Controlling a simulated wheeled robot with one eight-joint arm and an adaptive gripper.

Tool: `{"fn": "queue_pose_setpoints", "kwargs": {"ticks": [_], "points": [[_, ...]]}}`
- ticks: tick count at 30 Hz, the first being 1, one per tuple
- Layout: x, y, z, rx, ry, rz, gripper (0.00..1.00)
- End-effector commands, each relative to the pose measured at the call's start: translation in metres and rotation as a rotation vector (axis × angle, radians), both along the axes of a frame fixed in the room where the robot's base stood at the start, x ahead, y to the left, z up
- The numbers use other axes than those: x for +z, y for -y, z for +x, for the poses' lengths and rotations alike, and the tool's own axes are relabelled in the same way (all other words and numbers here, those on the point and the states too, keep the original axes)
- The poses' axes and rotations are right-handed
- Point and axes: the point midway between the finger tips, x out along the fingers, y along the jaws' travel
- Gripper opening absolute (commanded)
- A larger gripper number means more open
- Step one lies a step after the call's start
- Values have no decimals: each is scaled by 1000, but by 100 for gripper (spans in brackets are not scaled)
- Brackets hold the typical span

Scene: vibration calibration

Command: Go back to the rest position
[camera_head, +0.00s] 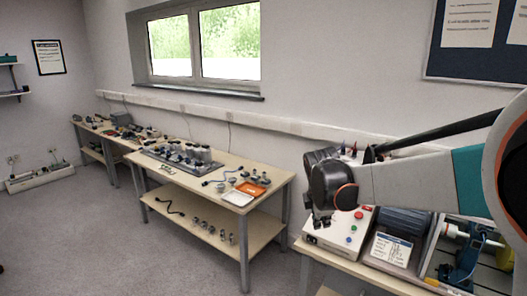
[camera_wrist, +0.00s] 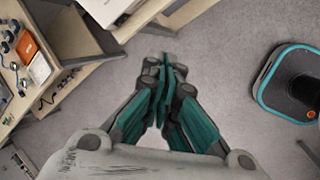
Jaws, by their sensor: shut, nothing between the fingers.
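My gripper (camera_wrist: 163,62) points down at the grey carpet floor in the wrist view, with its teal and grey fingers together and empty. In the head view my gripper (camera_head: 321,221) is small and dark, hanging below the wrist. It shows in front of a white control box (camera_head: 330,242) with red, green and blue buttons; I cannot tell the exact gap. My arm reaches in from the right edge of the head view.
The control box and a motor rig (camera_head: 400,222) stand on the right bench. A long workbench (camera_head: 262,184) with an orange tray (camera_head: 251,188) stands at the middle, with several metal parts on its lower shelf. Carpet floor (camera_head: 110,235) at left is free.

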Motion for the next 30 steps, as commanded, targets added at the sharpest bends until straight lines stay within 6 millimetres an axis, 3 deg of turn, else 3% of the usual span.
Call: {"fn": "queue_pose_setpoints", "kwargs": {"ticks": [6, 15, 23, 30], "points": [[37, 11, -66, -277, 86, 158, 0], [60, 22, -157, -660, 189, 392, 0], [56, 26, -233, -991, 257, 610, 0], [37, 27, -289, -1266, 298, 801, 0]]}}
